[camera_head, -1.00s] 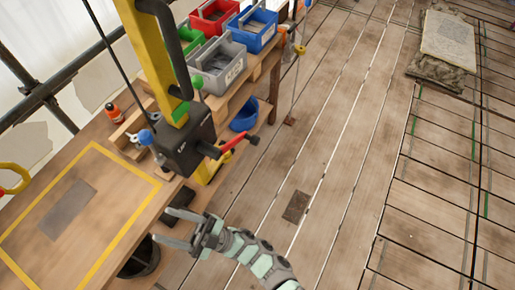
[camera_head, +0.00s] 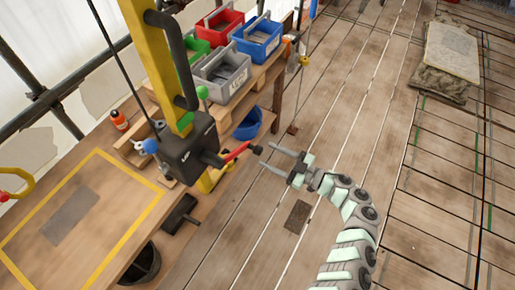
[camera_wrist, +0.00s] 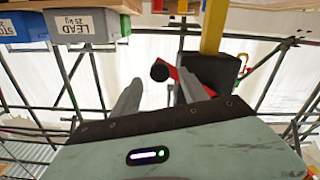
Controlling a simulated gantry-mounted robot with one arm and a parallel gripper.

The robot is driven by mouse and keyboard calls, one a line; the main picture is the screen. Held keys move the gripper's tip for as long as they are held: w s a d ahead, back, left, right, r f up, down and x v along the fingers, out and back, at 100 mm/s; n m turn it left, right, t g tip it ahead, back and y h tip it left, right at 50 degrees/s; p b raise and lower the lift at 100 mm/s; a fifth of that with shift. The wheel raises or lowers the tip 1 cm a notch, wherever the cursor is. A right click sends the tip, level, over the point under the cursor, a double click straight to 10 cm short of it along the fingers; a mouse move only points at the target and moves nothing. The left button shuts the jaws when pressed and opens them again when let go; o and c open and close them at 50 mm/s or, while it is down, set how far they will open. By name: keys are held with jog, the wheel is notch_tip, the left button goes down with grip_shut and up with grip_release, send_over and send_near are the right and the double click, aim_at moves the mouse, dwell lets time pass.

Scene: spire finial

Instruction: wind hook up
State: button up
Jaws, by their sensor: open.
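The winch, a dark box (camera_head: 185,148) on a yellow post (camera_head: 150,55), stands at the workbench edge in the head view. Its red crank (camera_head: 236,152) ends in a black knob (camera_head: 257,150) pointing right. My gripper (camera_head: 270,163) is open and empty, just right of the knob, with its fingers towards it. In the wrist view the knob (camera_wrist: 159,71) shows between and beyond the fingertips, with the red crank partly behind the right finger. The winch box (camera_wrist: 212,72) shows there too. A yellow curved piece (camera_head: 15,185) at the left edge may be the hook; I cannot tell.
The workbench (camera_head: 110,235) has a yellow-outlined square and a small orange bottle (camera_head: 119,119). Grey (camera_head: 221,75), blue (camera_head: 258,38) and red (camera_head: 218,22) bins stand behind the winch. The plank floor on the right is mostly clear, with a stone slab (camera_head: 452,52) far back.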

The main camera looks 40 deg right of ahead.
aim_at(261, 151)
jog(key=x, duration=0.5)
jog(key=shift+w, duration=0.2)
jog(key=shift+c, duration=0.5)
jog(key=shift+a, duration=0.1)
grip_shut()
dwell(0.6)
